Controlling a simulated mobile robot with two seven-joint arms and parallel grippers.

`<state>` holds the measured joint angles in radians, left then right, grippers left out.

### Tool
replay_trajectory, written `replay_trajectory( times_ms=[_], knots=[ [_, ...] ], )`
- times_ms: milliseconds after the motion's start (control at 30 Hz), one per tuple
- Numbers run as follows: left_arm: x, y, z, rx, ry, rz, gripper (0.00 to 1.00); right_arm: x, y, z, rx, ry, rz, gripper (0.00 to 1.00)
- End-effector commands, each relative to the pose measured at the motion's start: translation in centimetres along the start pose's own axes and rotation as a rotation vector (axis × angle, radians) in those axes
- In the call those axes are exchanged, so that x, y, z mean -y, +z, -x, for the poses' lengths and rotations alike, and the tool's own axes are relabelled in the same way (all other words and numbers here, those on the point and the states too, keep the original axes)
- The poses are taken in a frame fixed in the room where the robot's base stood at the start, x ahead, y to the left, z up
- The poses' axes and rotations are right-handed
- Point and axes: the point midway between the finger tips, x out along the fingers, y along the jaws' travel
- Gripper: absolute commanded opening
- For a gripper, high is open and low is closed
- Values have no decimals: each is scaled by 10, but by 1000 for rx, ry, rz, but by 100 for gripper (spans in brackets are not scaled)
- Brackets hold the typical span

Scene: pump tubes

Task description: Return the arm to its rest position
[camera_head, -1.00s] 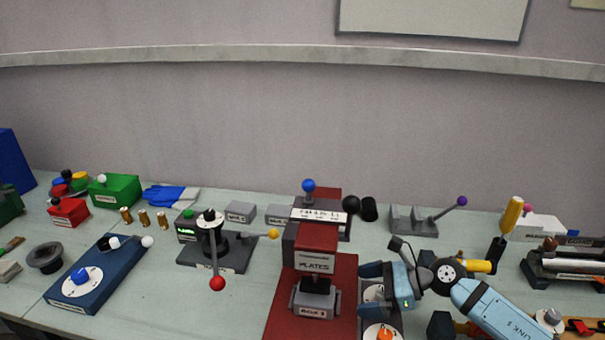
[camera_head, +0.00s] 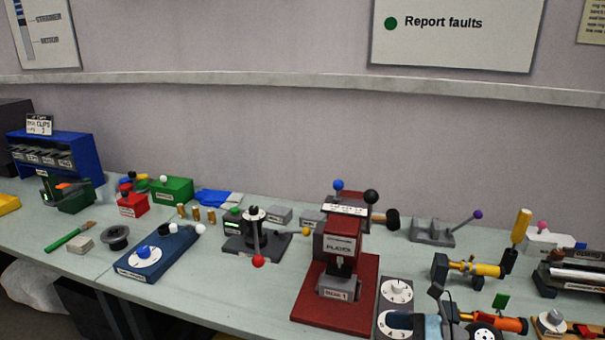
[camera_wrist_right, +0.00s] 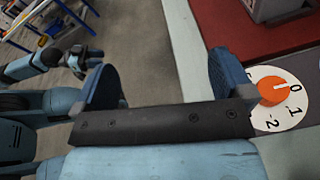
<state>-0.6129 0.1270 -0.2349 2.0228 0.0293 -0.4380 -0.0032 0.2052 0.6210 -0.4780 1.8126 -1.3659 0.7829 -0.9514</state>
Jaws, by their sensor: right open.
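The left arm is not in the head view.
The press (camera_head: 336,312) stands on the bench, with a dark dial panel (camera_head: 398,291) at its right. A yellow-handled tool (camera_head: 468,268) lies right of this. A blue dial box (camera_head: 157,253) and a red-knobbed lever device (camera_head: 255,240) stand left. Open floor (camera_wrist_right: 135,30) shows beside the bench.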

Motion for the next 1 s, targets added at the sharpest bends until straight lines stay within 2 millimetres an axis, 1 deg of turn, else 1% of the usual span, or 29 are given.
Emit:
replay_trajectory(
  times_ms=[33,167,267,333,367,400,467,500,567,600,667,700,767,800,867,900,933,1000],
  knots=[
    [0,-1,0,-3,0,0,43,-9,-1,-6,78,-6,-112,99],
    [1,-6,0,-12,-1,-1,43,-26,-3,-12,294,-28,-457,99],
    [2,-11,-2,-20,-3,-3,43,-35,-12,-11,478,-54,-790,99],
    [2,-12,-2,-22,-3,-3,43,-40,-26,-7,622,-78,-1079,99],
    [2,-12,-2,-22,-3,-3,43,-41,-35,-4,690,-91,-1216,99],
    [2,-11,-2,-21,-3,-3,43,-44,-50,1,779,-109,-1408,99],
    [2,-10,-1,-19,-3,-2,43,-50,-77,9,909,-142,-1689,99],
    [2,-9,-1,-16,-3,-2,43,-55,-95,13,985,-163,-1860,99],
    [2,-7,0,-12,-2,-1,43,-64,-122,19,1087,-194,-2092,99],
    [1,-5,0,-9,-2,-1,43,-73,-140,22,1148,-215,-2233,99],
    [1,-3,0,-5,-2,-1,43,-86,-165,26,1232,-246,-2427,99],
    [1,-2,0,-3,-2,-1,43,-96,-180,28,1282,-267,-2545,99],
    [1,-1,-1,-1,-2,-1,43,-112,-200,30,1352,-297,-2705,99],
    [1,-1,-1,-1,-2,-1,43,-123,-213,31,-1388,315,2791,99],
    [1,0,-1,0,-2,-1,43,-141,-230,32,-1308,313,2650,99],
    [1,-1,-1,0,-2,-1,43,-153,-241,32,-1259,312,2559,99],
    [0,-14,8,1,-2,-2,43,-152,-222,37,-1269,308,2575,99],
    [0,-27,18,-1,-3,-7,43,-154,-206,41,-1278,311,2592,99]
  ],
)
